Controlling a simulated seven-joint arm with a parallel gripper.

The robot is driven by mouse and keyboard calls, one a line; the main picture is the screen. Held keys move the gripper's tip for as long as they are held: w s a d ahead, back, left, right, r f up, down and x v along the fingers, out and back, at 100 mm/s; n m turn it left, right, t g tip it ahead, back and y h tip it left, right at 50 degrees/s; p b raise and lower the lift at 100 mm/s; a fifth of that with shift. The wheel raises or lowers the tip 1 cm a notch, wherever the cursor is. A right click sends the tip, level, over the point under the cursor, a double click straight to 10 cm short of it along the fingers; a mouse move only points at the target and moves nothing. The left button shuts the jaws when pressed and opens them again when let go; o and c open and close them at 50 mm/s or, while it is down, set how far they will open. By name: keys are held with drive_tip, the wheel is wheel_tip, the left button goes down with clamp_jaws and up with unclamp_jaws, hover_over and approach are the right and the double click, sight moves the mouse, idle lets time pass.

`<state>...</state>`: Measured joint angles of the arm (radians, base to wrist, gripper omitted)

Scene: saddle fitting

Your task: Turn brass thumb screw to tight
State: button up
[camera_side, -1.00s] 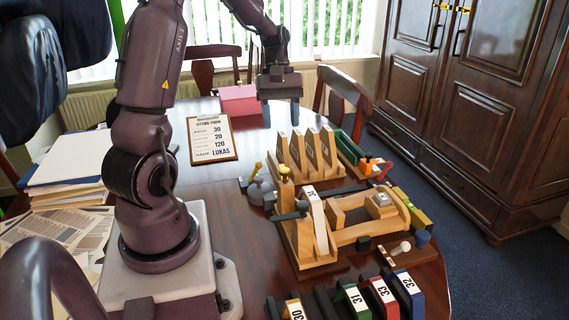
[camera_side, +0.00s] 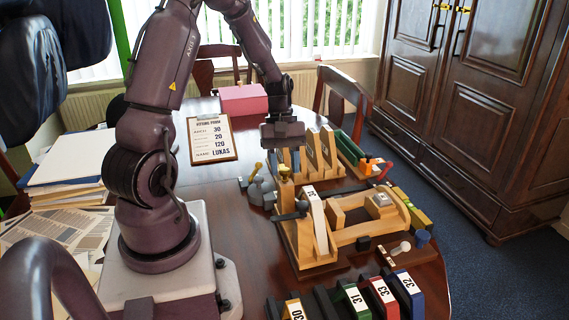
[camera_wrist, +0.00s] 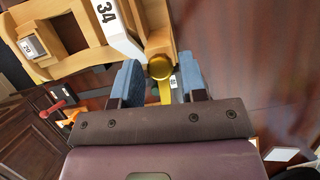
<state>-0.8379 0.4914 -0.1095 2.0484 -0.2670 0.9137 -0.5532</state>
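My gripper (camera_side: 284,160) is above the screw, pointing down. In the wrist view its blue fingers (camera_wrist: 160,76) are apart, one on each side of the screw head, with visible gaps. I cannot tell whether the fingertips are down at the head's height. Nothing is held.
Upright wooden slats (camera_side: 328,148) stand close behind the gripper. A grey piece with a yellow lever (camera_side: 258,190) stands just left of the fixture. Numbered coloured blocks (camera_side: 382,295) line the front edge.

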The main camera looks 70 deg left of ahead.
drive_tip(key=c, duration=0.6)
drive_tip(key=shift+m, duration=0.3)
drive_tip(key=m+g, duration=0.1)
drive_tip(key=m, duration=0.1)
drive_tip(key=m+g, duration=0.1)
drive_tip(key=m, duration=0.2)
drive_tip(key=shift+w+y, duration=0.15)
drive_tip(key=shift+y, duration=0.25)
drive_tip(key=m+y, duration=0.1)
drive_tip(key=m, duration=0.2)
drive_tip(key=m+g, duration=0.1)
drive_tip(key=m, duration=0.2)
drive_tip(key=shift+w+d+m+g+y, duration=0.1)
drive_tip(key=shift+d+m+g+y, duration=0.1)
drive_tip(key=shift+m+g+y, duration=0.15)
drive_tip(key=m+y, duration=0.1)
drive_tip(key=m, duration=0.2)
drive_tip(key=shift+m+y, duration=0.25)
drive_tip(key=m+y, duration=0.1)
drive_tip(key=m, duration=0.2)
drive_tip(key=shift+d+m, duration=0.15)
drive_tip(key=shift+m, duration=0.15)
drive_tip(key=m+y, duration=0.1)
drive_tip(key=m, duration=0.2)
drive_tip(key=m+t+y, duration=0.1)
drive_tip(key=m, duration=0.2)
drive_tip(key=shift+d+y, duration=0.15)
drive_tip(key=shift+y, duration=0.15)
drive_tip(key=shift+m, duration=0.4)
